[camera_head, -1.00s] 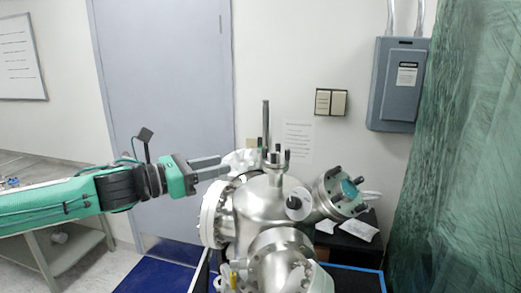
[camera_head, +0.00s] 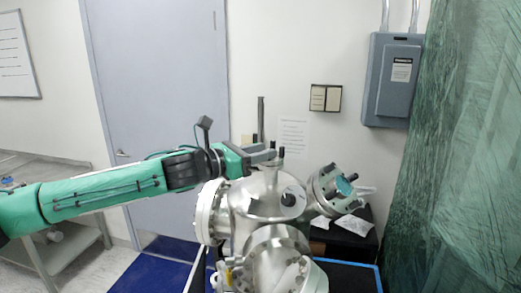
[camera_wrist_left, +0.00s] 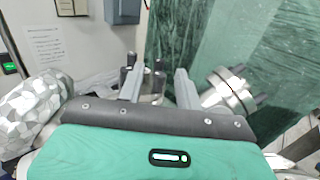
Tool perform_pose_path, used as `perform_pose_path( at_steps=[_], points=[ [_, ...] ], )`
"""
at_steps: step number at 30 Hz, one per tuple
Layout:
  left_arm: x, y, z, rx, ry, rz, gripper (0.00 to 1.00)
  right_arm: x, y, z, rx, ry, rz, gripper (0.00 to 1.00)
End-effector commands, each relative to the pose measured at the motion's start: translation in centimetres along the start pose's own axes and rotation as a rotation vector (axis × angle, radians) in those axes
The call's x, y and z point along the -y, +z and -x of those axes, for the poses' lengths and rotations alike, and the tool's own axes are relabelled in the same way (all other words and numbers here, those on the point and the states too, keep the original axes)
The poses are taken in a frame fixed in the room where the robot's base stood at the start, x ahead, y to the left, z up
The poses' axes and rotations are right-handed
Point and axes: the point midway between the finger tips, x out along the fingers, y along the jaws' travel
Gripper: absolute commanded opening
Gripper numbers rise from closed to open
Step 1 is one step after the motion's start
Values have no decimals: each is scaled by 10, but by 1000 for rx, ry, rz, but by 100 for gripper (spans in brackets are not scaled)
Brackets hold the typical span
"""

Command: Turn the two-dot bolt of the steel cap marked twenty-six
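A steel vacuum chamber (camera_head: 262,200) stands at the centre of the head view. Its small top port (camera_head: 279,160) carries upright dark bolts (camera_head: 282,152); dark upright bolts also show in the left wrist view (camera_wrist_left: 158,66). I cannot read a twenty-six or any dots on a cap or bolt. My left gripper (camera_head: 268,156) is at the top port, partly covering it. In the left wrist view its two grey fingers (camera_wrist_left: 157,76) are apart, with the port's bolts seen in the gap. I cannot tell whether the fingers touch a bolt. My right gripper is out of view.
An angled flange (camera_head: 334,190) with a teal face sticks out to the right of the chamber. A tall thin rod (camera_head: 261,120) rises behind the gripper. A foil-wrapped part (camera_wrist_left: 32,112) lies left in the wrist view. A green curtain (camera_head: 451,160) hangs at right.

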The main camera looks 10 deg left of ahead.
Motion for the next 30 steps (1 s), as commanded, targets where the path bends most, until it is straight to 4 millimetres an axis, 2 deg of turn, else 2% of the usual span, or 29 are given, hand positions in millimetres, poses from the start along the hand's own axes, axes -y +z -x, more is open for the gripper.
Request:
perform_pose_path(
  at_steps=[9,14,15,23,30],
  points=[
    [0,0,-2,1,0,0,33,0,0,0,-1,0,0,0],
    [0,0,-2,1,0,0,2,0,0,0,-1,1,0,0],
    [0,0,-2,1,0,0,0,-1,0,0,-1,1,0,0],
    [1,-1,-2,1,11,0,0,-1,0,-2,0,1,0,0],
    [4,-2,-2,2,91,-1,0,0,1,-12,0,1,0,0]
  ],
)
